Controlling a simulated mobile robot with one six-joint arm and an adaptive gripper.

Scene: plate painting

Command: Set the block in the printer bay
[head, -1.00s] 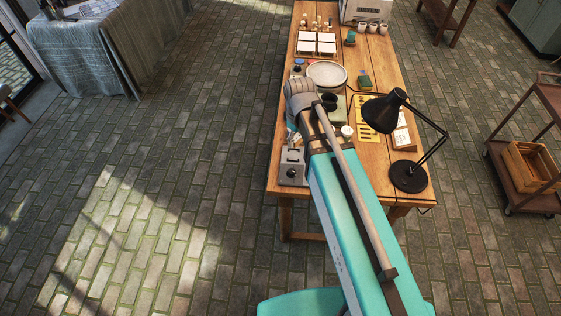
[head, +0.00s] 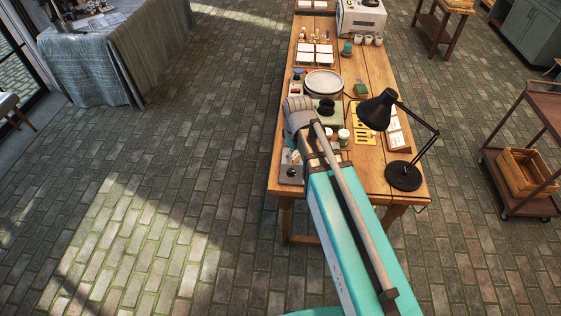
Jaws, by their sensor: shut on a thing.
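My arm reaches up over the near half of the wooden table, and its grey wrist end is above the table's left side. I cannot make out a block. No printer bay can be named with certainty. A small grey device (head: 291,174) with a dark knob stands at the table's near left corner, partly covered by my arm. A dark rounded thing (head: 326,106) on a grey-green base shows just right of the wrist.
A round pale plate (head: 323,82) lies beyond my wrist. A black desk lamp (head: 403,176) stands close on the right. White cups (head: 367,40) and a white machine (head: 361,17) stand at the back. Bare wood (head: 375,75) shows on the far right of the table.

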